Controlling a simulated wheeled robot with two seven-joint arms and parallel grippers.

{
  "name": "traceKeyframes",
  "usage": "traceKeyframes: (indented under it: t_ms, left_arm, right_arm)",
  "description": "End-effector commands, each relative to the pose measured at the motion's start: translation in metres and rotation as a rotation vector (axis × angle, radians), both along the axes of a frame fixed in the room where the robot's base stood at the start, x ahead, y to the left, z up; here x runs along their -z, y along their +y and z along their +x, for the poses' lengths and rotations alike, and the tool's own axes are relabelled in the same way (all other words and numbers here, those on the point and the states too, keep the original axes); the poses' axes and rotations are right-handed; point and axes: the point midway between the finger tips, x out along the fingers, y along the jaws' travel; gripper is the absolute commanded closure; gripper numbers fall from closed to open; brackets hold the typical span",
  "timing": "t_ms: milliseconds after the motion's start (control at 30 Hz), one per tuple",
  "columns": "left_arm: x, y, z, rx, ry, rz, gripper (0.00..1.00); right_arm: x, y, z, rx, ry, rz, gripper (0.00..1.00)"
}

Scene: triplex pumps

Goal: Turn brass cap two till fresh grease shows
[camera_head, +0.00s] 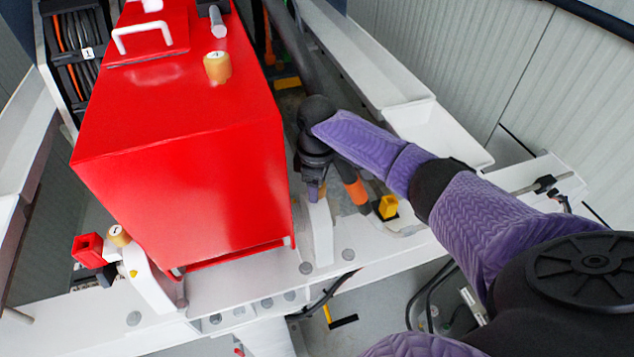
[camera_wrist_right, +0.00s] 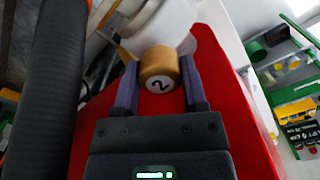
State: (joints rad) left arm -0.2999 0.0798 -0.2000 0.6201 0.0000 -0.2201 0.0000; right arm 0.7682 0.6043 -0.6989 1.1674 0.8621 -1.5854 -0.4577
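Brass cap two (camera_wrist_right: 160,70) shows in the right wrist view as a short brass cylinder with a white face marked 2. It sits between the two purple fingers of my right gripper (camera_wrist_right: 160,75), which lie close against both its sides. In the head view, my right gripper (camera_head: 316,190) points down beside the right side of the red housing (camera_head: 190,150). The cap at its fingers is hidden there. No fresh grease can be made out. My left gripper is not in view.
Other brass caps stand on the red housing top (camera_head: 217,68) and by its front left corner (camera_head: 118,236). An orange cylinder (camera_head: 356,192) and yellow block (camera_head: 388,207) are close to my right gripper. A white rail (camera_head: 370,60) runs behind my arm.

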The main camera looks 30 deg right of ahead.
Motion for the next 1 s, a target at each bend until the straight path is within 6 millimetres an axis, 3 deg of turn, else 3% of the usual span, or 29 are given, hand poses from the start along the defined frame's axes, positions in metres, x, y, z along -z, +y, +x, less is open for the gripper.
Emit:
traceKeyframes:
  t_ms: [33,233,667,1000]
  left_arm:
    - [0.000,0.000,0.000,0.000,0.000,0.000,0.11]
    - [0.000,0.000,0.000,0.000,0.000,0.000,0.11]
    - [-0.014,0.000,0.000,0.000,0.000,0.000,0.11]
    - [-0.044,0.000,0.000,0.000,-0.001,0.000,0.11]
  right_arm:
    - [0.000,0.000,0.000,0.000,0.000,0.000,0.58]
    - [0.000,0.000,0.000,0.000,0.000,0.000,1.00]
    - [-0.003,0.001,0.000,0.098,0.001,0.002,1.00]
    - [-0.004,0.001,0.000,0.393,0.002,0.002,1.00]
